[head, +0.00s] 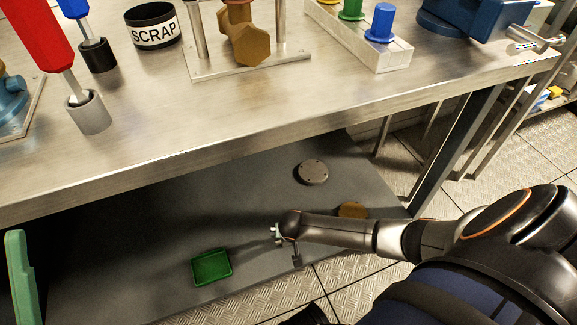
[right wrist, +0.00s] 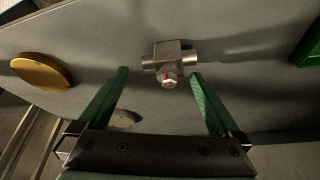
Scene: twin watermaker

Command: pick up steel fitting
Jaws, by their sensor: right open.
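The steel fitting (right wrist: 172,60) is a small metal T-shaped piece with a hex end bearing a red mark. It lies on the grey lower shelf, and part of it shows in the head view (head: 277,231) at the tip of my right arm. My right gripper (right wrist: 159,74) is open, its green fingers pointing at the fitting. In the right wrist view the fitting appears between and just beyond the fingertips, closer to the right finger. Contact with the fingers is not visible.
The lower shelf (head: 130,265) also holds a green tray (head: 211,267), a grey flange disc (head: 312,172) and a brass disc (head: 352,210). The steel workbench (head: 240,115) overhangs the shelf, with a SCRAP cup (head: 154,27) on top. A table leg (head: 455,150) stands right.

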